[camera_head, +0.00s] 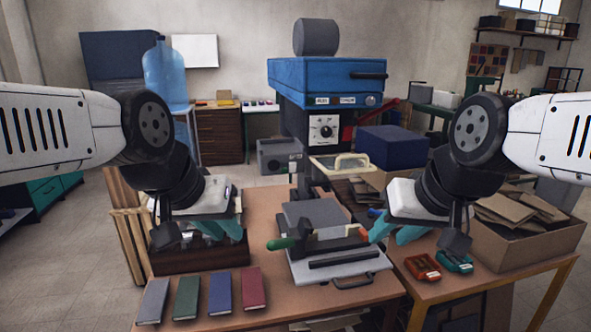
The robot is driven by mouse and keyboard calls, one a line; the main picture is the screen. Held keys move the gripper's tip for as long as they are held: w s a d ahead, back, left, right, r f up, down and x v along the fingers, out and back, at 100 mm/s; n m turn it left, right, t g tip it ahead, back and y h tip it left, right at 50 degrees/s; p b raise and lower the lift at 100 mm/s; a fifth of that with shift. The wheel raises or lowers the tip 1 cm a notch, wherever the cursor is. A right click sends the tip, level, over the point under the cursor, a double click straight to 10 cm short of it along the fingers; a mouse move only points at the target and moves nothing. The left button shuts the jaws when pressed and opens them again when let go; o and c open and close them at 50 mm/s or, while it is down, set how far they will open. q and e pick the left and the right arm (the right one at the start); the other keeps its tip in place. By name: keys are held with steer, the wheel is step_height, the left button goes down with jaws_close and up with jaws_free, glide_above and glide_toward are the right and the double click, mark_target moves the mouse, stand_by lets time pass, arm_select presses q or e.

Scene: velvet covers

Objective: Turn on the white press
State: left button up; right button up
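The white press (345,268) stands on the wooden table, centre. It has a pale base plate, a grey upper block (315,214), a dark front bar and a green-handled lever (282,243) to its left. I cannot make out a switch or lit lamp on it. My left gripper (217,230) has teal fingers that look apart; it hangs left of the press, over a dark wooden box. My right gripper (395,232) has its teal fingers spread and empty, just right of the press, near an orange-red part. Neither visibly touches the press.
A blue machine (325,80) with a dial stands behind. Several small books (220,293) lie at the front left. Red (422,267) and teal (456,262) devices lie at the right. A cardboard box (530,247) of scraps and a navy box (392,147) flank my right arm.

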arm_select(q)
steer(key=w+r+m, duration=0.1)
steer(key=w+m, duration=0.1)
steer(key=w, duration=0.2)
steer(key=w+d+r+m, duration=0.1)
steer(key=w+m, duration=0.1)
steer(key=w, duration=0.2)
steer(key=w+d+r+m, duration=0.1)
steer(key=w+r, duration=0.1)
steer(key=w, duration=0.2)
steer(key=shift+d+m+h, duration=0.25)
steer(key=shift+m+h, duration=0.15)
jaws_close()
steer(key=w+d+m, duration=0.2)
steer(key=w+m, duration=0.1)
steer(key=w, duration=0.4)
steer(key=w+d+m+t, duration=0.1)
steer(key=w+d+m, duration=0.2)
steer(key=w, duration=0.4)
steer(key=shift+w+d+r+m, duration=0.25)
steer(key=shift+w+r+m, duration=0.15)
steer(key=shift+m, duration=0.2)
steer(key=shift+f, duration=0.1)
